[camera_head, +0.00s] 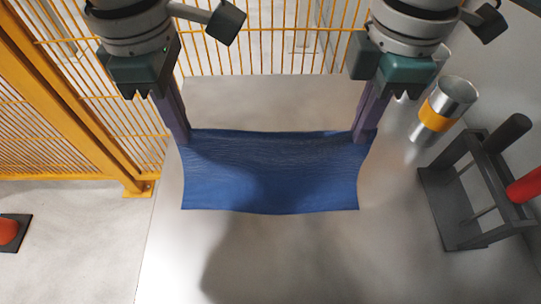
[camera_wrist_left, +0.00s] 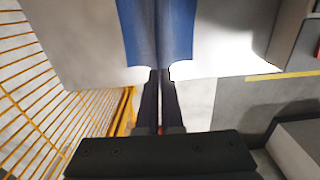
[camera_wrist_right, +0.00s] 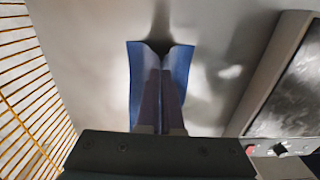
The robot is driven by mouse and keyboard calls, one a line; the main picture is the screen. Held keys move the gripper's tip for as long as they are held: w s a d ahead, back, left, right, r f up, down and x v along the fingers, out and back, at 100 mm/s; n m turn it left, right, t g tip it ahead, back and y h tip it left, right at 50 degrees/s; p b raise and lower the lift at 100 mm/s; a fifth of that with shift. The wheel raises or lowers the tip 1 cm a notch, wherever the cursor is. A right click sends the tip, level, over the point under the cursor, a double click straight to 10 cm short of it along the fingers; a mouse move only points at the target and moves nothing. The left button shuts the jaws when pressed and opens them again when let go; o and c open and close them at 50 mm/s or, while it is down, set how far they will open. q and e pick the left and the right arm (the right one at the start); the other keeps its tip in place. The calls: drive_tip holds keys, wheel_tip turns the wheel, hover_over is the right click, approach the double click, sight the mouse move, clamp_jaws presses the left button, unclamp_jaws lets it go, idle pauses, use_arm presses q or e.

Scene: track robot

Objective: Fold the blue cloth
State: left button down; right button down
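The blue cloth (camera_head: 270,175) is spread wide over the pale table (camera_head: 170,270), its far edge sagging slightly between my two grippers. My left gripper (camera_head: 186,137) is at the cloth's far left corner; in the left wrist view its fingers (camera_wrist_left: 158,78) are together, with the cloth (camera_wrist_left: 158,30) running out from their tips. My right gripper (camera_head: 360,138) is at the far right corner; in the right wrist view the cloth (camera_wrist_right: 181,62) bunches and flares around the closed fingers (camera_wrist_right: 160,78). How high the cloth is above the table is hard to tell.
A silver cylinder with an orange band (camera_head: 436,114) and a dark rack (camera_head: 452,205) holding a red item (camera_head: 525,186) stand at the right. Yellow fencing (camera_head: 75,110) is at the left and back. The table in front of the cloth is clear.

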wheel_tip(320, 180, up, 9)
drive_tip(key=p, duration=0.7)
drive_tip(key=shift+f, duration=0.15)
drive_tip(key=shift+f, duration=0.1)
